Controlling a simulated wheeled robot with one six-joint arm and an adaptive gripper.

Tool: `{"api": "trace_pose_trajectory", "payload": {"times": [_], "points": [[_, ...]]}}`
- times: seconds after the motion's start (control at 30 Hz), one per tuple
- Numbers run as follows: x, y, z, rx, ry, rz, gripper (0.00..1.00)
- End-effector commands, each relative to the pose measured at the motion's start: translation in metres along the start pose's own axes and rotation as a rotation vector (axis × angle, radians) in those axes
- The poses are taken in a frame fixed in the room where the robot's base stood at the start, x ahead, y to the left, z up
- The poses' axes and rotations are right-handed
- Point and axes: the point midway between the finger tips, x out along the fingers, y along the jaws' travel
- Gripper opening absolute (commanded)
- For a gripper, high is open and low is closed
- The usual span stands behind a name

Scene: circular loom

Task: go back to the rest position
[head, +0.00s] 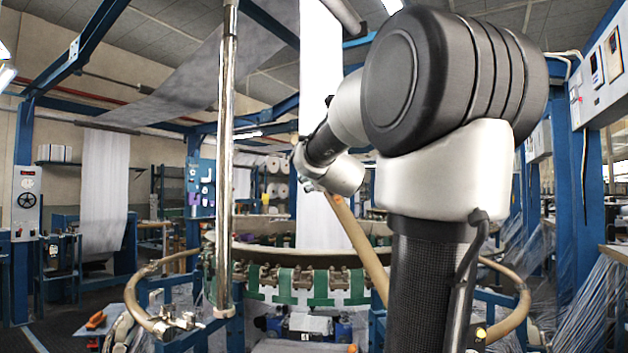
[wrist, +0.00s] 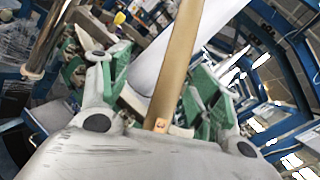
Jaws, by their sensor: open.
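My gripper (wrist: 158,78) shows in the wrist view, its grey body across the bottom and its fingers spread left and right. It is open. A tan bar (wrist: 183,55) with a small numbered label at its lower end runs up the picture between the fingers. I cannot tell whether the gripper touches it. In the head view my arm stands raised at the right of centre, with its wrist pointing left. The gripper's fingers cannot be made out there.
The circular loom's ring (head: 300,254) with green straps (head: 321,287) lies behind and below my arm. A tan tube (head: 358,245) slopes down beside the arm. A metal post (head: 226,150) stands left. White fabric (head: 321,90) hangs behind. A blue-framed control cabinet (head: 601,80) stands right.

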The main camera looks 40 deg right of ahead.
Motion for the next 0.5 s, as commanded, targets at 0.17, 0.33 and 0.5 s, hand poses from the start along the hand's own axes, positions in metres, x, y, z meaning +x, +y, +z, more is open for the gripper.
{"api": "trace_pose_trajectory", "payload": {"times": [0.17, 0.33, 0.5], "points": [[0.0, 0.0, 0.0, 0.0, 0.0, 0.0, 0.63], [0.0, 0.0, 0.0, -0.032, 0.0, 0.0, 0.63], [-0.001, 0.021, -0.017, -0.363, 0.049, 0.1, 0.63]]}}
